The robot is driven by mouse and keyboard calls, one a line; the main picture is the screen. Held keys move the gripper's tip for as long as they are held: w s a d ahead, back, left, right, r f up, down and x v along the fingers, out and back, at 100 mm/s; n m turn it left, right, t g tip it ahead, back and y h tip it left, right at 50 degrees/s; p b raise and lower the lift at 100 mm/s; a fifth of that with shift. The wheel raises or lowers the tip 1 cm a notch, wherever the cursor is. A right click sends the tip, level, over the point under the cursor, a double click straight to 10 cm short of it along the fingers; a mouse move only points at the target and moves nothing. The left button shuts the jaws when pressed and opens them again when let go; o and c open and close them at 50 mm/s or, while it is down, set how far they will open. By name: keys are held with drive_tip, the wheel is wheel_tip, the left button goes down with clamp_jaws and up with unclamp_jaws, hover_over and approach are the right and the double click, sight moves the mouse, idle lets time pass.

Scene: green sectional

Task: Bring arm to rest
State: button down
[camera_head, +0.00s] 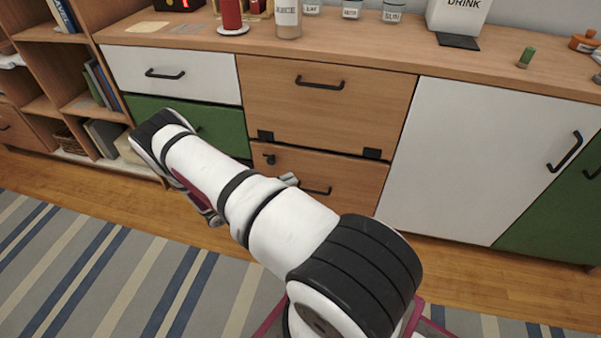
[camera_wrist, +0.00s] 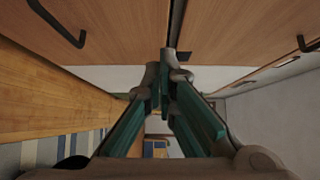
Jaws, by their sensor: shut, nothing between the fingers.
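My arm reaches across the middle of the head view, in front of the cabinet, with its far part angled up and to the left. My gripper is largely hidden behind my arm in the head view. In the wrist view my gripper (camera_wrist: 166,85) shows with its two green-sided fingers close together at the tips and nothing held between them. Wooden cabinet fronts (camera_wrist: 120,30) fill the upper part of the wrist view, near the fingers.
A long cabinet with a wooden top (camera_head: 340,58) runs behind my arm, with bottles and jars on it. An open shelf (camera_head: 40,60) with books stands at left. A white door (camera_head: 460,150) is at right. A striped rug (camera_head: 100,270) covers the floor.

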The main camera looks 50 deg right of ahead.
drive_tip(key=shift+v, duration=0.75)
drive_tip(key=s+a+r+m+y, duration=0.1)
drive_tip(key=a+r+m+y, duration=0.25)
drive_tip(key=r+m, duration=0.45)
drive_tip(key=s+a+r+m+y, duration=0.25)
drive_tip(key=a+r+m, duration=0.2)
drive_tip(key=r, duration=0.75)
drive_tip(key=a+r+m+y, duration=0.35)
drive_tip(key=r+m, duration=0.25)
drive_tip(key=r, duration=0.5)
drive_tip(key=s+a+r+m+t+y, duration=0.45)
drive_tip(key=s+a+m, duration=0.25)
drive_tip(key=s+a, duration=0.3)
drive_tip(key=s+a+r+m+t+y, duration=0.3)
drive_tip(key=s+a+r+m, duration=0.25)
drive_tip(key=s+a, duration=0.5)
wheel_tip(320, 180, up, 31)
drive_tip(key=s+d+t+p, duration=0.1)
drive_tip(key=d+t+p, duration=0.1)
drive_tip(key=p, duration=2.8)
drive_tip(key=shift+s+d+t, duration=0.2)
drive_tip(key=shift+s+t, duration=0.15)
drive_tip(key=shift+t, duration=0.5)
